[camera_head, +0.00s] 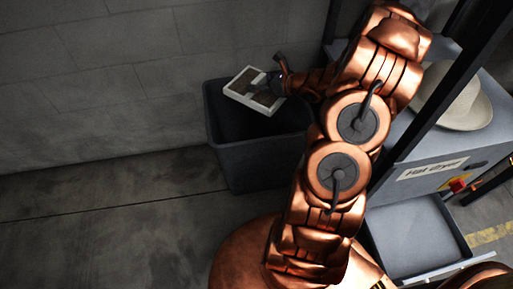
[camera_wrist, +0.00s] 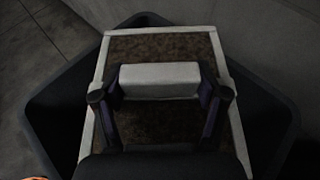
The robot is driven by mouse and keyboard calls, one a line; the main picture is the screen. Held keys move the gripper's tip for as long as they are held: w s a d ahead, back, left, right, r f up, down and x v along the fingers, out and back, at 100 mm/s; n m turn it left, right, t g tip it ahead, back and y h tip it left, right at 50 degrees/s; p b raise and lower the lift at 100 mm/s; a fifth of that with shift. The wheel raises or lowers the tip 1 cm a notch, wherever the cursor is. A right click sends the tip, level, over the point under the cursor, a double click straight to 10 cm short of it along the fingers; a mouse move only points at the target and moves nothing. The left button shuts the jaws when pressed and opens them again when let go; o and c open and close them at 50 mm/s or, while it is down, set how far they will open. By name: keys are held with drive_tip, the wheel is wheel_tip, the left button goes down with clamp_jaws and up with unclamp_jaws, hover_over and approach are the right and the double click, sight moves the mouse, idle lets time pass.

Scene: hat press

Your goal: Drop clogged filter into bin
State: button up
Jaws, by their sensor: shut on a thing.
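The clogged filter (camera_head: 254,91) is a flat panel with a white frame and brown, dirty faces. My gripper (camera_head: 278,83) is shut on its white middle part and holds it above the open top of the dark grey bin (camera_head: 259,155). In the wrist view the filter (camera_wrist: 160,125) fills the middle, with my gripper's two fingers (camera_wrist: 160,98) on either side of the white block. The bin's rim (camera_wrist: 38,110) shows around the filter on both sides. The filter looks tilted in the head view. The bin's inside is dark, and its floor cannot be made out.
A grey block wall (camera_head: 100,80) stands behind the bin. The hat press (camera_head: 430,165) stands at the right, with a pale round hat form (camera_head: 465,105), a red button (camera_head: 458,185) and a grey tray (camera_head: 415,235) below. The concrete floor (camera_head: 110,230) at left is clear.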

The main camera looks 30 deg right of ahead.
drive_tip(key=o, duration=1.4)
drive_tip(key=shift+v, duration=3.8)
